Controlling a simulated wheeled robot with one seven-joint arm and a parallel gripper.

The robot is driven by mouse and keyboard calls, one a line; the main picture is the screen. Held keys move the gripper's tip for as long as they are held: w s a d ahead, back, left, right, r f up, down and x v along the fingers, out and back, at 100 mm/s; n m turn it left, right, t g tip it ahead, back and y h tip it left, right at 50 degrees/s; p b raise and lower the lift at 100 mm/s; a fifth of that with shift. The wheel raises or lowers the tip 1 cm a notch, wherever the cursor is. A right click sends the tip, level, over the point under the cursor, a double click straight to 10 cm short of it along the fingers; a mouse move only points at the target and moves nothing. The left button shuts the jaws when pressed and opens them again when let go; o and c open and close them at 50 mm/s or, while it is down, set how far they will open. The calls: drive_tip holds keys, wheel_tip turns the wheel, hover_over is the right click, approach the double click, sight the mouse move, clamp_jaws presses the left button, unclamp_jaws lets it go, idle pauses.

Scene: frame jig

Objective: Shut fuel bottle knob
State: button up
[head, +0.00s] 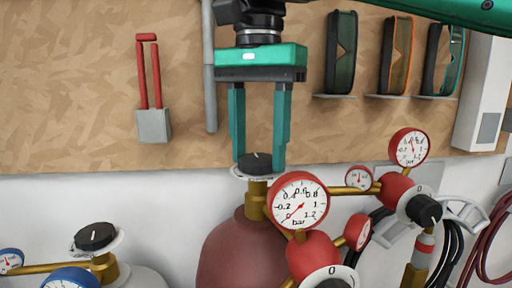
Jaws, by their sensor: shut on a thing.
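The maroon fuel bottle (236,254) stands below the board, with a brass valve neck at its top. Its black knob (256,162) has a white pointer mark and sits above a pale dial disc. My green gripper (258,160) reaches straight down from above, with one finger on each side of the knob, and is shut on it. The fingers partly hide the knob's sides and the disc. The dial's markings are too small to read.
A large red-rimmed gauge (299,202) stands close right of the knob, with a red regulator (313,255) below. A second black knob (95,237) tops a pale bottle at left. Goggles (341,52) and a red-handled tool (152,123) hang on the board behind.

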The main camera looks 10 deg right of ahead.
sight(257, 157)
drive_tip(key=shift+w+m, duration=0.15)
drive_tip(key=shift+m, duration=0.55)
drive_tip(key=o, duration=1.1)
drive_tip(key=shift+r, duration=3.75)
